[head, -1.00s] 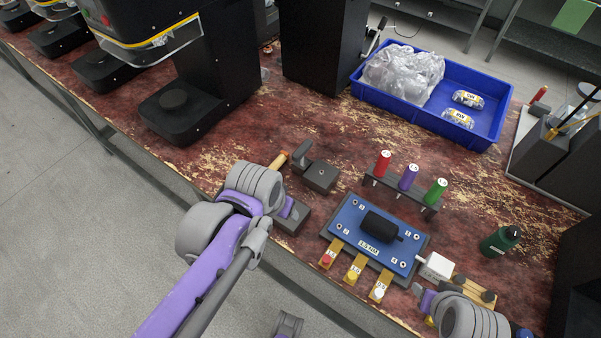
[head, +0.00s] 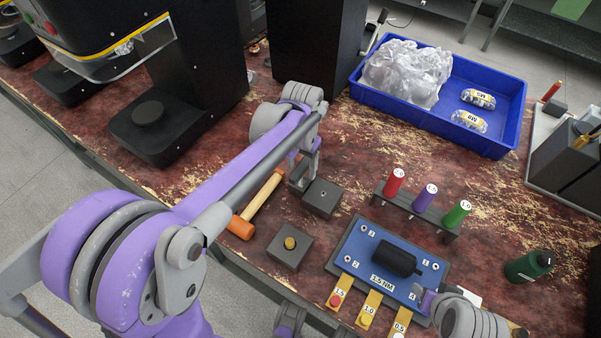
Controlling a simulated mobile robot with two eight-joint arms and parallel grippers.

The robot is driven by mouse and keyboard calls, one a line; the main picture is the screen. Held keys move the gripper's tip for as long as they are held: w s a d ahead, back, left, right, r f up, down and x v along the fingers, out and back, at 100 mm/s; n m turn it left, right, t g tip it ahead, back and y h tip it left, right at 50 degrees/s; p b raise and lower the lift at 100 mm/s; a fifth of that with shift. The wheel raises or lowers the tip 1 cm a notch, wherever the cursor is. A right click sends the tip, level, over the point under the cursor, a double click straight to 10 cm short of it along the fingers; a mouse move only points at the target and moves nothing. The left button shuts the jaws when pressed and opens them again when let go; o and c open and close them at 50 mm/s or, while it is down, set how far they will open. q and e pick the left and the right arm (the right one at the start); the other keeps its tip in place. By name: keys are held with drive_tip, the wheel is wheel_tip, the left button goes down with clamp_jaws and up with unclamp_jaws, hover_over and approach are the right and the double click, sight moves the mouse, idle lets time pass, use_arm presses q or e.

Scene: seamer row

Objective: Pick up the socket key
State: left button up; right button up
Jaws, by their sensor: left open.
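A dark grey upright piece (head: 297,181), which looks like the socket key, stands beside a dark square block (head: 322,198) in the head view. My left gripper (head: 306,172) is open, with its fingers pointing down right at this piece. The fingers and wrist cover much of it, so I cannot tell whether they touch it. My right gripper (head: 424,299) is at the lower right, by the corner of the blue plate (head: 352,243). Its fingers are partly hidden, and I cannot tell its opening.
An orange-headed mallet (head: 241,228) lies under my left forearm, near a block with a brass knob (head: 290,243). A rack (head: 408,207) holds red, purple and green handles. A blue tray (head: 425,123) stands behind. A green bottle (head: 528,266) is at the right.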

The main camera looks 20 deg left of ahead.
use_arm(q)
drive_tip(key=f, duration=0.5)
drive_tip(key=shift+w+a+f, duration=0.15)
drive_tip(key=shift+w+a, duration=0.2)
clamp_jaws()
